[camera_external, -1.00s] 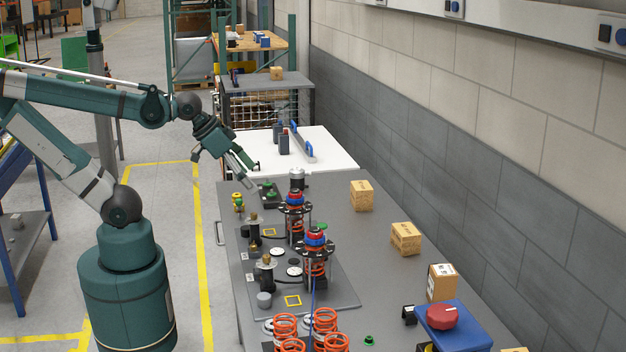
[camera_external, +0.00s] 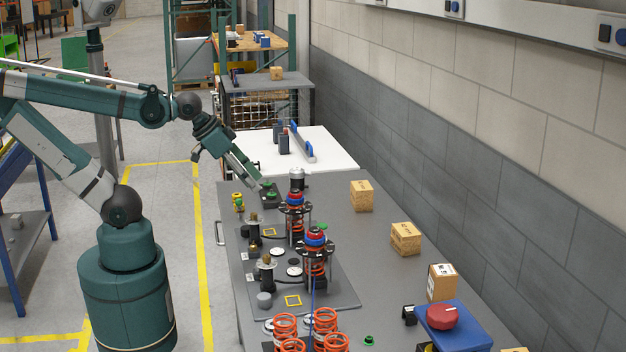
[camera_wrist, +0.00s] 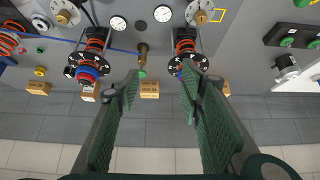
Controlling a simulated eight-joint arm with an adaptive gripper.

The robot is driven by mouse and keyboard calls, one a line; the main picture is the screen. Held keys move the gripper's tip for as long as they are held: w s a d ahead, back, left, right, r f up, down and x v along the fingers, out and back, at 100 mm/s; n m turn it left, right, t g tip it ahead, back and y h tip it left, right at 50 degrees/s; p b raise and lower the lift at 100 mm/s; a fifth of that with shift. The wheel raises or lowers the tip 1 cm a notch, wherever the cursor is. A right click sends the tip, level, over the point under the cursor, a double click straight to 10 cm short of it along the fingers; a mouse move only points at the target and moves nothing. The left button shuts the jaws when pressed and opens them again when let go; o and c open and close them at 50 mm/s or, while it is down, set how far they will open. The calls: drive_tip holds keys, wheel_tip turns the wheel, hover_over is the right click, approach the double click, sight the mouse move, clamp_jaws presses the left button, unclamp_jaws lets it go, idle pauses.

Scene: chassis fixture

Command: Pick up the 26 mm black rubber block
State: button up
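My gripper (camera_external: 258,180) hangs over the far left end of the grey table, pointing down and right. In the wrist view its two green-padded fingers (camera_wrist: 160,78) stand apart with nothing held between them. A small black block-like part with a green top (camera_external: 270,194) lies just below and right of the fingertips in the external view. Other dark parts stand near the brass fittings (camera_external: 254,222), and a small black piece (camera_external: 409,315) sits by the blue base. I cannot tell which of these is the 26 mm rubber block.
Two orange spring assemblies with blue and red tops (camera_external: 295,210) (camera_external: 315,250) stand upright near my gripper. A silver cylinder (camera_external: 297,178) is to its right. Several cardboard boxes (camera_external: 361,195) line the right side. The white table (camera_external: 315,150) lies beyond.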

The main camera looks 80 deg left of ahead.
drive_tip(key=shift+w+r, duration=0.1)
drive_tip(key=w+d+r+m+g+p, duration=0.2)
drive_tip(key=w+d+m, duration=0.3)
drive_tip(key=w+d, duration=0.55)
drive_tip(key=w+d+r+m+g+p, duration=0.15)
drive_tip(key=w+d+m, duration=0.45)
drive_tip(key=w, duration=0.7)
drive_tip(key=w+d+f+m+g, duration=0.1)
drive_tip(key=w+d+f, duration=0.3)
drive_tip(key=d, duration=0.5)
drive_tip(key=w+d+f+m+g+p, duration=0.1)
drive_tip(key=w+d+f+m, duration=0.3)
drive_tip(key=d+f, duration=0.4)
drive_tip(key=w+d+f+m+g+p, duration=0.1)
drive_tip(key=w+d+f+m, duration=0.1)
drive_tip(key=w+d+f, duration=0.2)
drive_tip(key=shift+w+d+f+g, duration=0.1)
drive_tip(key=shift+d+f, duration=0.4)
drive_tip(key=shift+d, duration=0.5)
drive_tip(key=shift+w+d+f+g, duration=0.15)
drive_tip(key=shift+d+f, duration=0.35)
drive_tip(key=shift+d, duration=0.45)
drive_tip(key=shift+s+d+f+g, duration=0.1)
drive_tip(key=shift+d+f, duration=0.4)
drive_tip(key=shift+d, duration=0.5)
drive_tip(key=shift+d+f+m, duration=0.35)
drive_tip(key=shift+f+m, duration=0.05)
drive_tip(key=shift+f, duration=0.05)
